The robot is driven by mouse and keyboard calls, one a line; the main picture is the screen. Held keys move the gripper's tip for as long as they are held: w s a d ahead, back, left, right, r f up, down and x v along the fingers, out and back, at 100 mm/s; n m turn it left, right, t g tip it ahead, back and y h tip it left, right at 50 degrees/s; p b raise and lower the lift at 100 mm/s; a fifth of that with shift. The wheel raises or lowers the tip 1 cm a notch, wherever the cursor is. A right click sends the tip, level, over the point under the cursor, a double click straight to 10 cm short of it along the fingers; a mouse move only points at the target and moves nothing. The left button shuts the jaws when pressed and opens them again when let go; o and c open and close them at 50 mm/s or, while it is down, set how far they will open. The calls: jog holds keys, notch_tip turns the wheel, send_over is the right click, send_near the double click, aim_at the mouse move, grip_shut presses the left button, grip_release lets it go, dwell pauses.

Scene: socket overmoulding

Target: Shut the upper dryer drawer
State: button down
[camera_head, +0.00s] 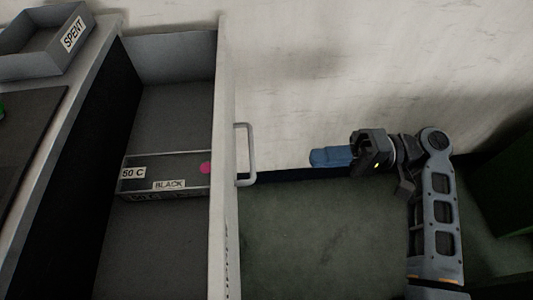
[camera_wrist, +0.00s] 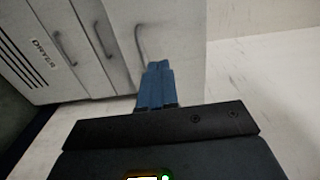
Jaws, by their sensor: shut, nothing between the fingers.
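The upper dryer drawer (camera_head: 228,120) stands pulled out in the head view, its front panel seen from above with a grey bar handle (camera_head: 249,155) on its outer face. Inside it lies a dark box (camera_head: 137,187) labelled "50 C" and "BLACK", with a pink dot. My gripper (camera_head: 315,157) has blue fingers that are shut and empty, to the right of the handle and apart from it. In the wrist view the blue fingers (camera_wrist: 157,72) point toward the drawer fronts, and a handle (camera_wrist: 140,42) shows just left of their tips.
A grey tray labelled "SPENT" (camera_head: 14,62) sits on the cabinet top at upper left. A pale wall (camera_head: 330,60) runs behind the drawer. Green floor (camera_head: 310,235) is clear between drawer and arm.

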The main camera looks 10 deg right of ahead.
aim_at(126, 183)
jog(key=a+p, duration=0.1)
jog(key=a, duration=0.3)
jog(key=a+p, duration=0.1)
jog(key=a, duration=0.4)
jog(key=a+p, duration=0.1)
jog(key=a, duration=0.4)
jog(key=shift+w, duration=0.25)
jog(key=a+b, duration=0.2)
jog(key=a, duration=0.5)
jog(key=a+b, duration=0.1)
jog(key=a, duration=0.7)
jog(key=a+b, duration=0.2)
jog(key=a, duration=0.6)
jog(key=shift+w+f+b, duration=0.1)
jog(key=shift+w+b, duration=0.25)
jog(key=shift+a, duration=0.65)
jog(key=shift+a+r, duration=0.1)
jog(key=shift+r, duration=0.1)
jog(key=shift+a+r, duration=0.1)
jog(key=shift+a, duration=0.05)
